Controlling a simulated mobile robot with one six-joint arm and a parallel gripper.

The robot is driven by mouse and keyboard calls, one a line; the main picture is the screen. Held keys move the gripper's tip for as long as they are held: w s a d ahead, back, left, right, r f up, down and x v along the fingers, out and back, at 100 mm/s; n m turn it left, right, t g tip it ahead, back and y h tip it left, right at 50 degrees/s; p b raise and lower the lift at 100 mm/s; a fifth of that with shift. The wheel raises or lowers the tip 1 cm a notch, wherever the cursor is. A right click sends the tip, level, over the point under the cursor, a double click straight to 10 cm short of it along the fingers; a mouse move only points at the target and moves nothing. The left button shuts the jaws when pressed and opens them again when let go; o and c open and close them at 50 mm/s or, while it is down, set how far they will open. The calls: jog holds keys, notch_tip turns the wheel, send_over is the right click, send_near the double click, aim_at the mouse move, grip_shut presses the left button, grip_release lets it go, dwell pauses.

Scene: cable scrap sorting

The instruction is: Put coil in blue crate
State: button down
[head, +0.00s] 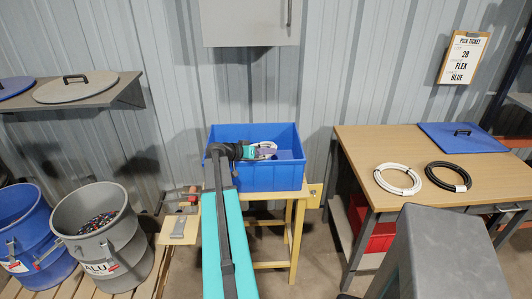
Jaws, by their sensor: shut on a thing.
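The blue crate (270,178) stands on a small yellow wooden table, open at the top. My gripper (265,152) is over and partly inside the crate's opening, near its middle. It is shut on a white coil (267,144), of which only a small part shows around the jaws. The jaws and my arm hide the rest of the coil. I cannot tell whether the coil touches the crate floor. Another white coil (383,182) and a black coil (436,184) lie flat on the workbench at the right.
A pick ticket (464,57) on the wall reads 29 FLEX BLUE. A blue bin (30,240) and a grey bin (115,240) stand at left. A clamp (182,197) sits beside the crate's table. A cabinet (248,22) hangs above.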

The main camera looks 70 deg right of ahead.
jog(key=shift+a+f+b, duration=0.1)
jog(key=shift+f+b, duration=0.35)
jog(key=shift+b, duration=0.2)
jog(key=c, duration=1.5)
grip_release()
jog(key=shift+f, duration=0.1)
jog(key=shift+o, duration=0.2)
jog(key=shift+f, duration=0.1)
jog(key=shift+s+a, duration=0.1)
jog(key=shift+p, duration=0.3)
jog(key=shift+r+p, duration=0.65)
jog(key=shift+p, duration=0.05)
jog(key=b+v, duration=0.3)
jog(key=v, duration=0.9)
jog(key=shift+r, duration=0.15)
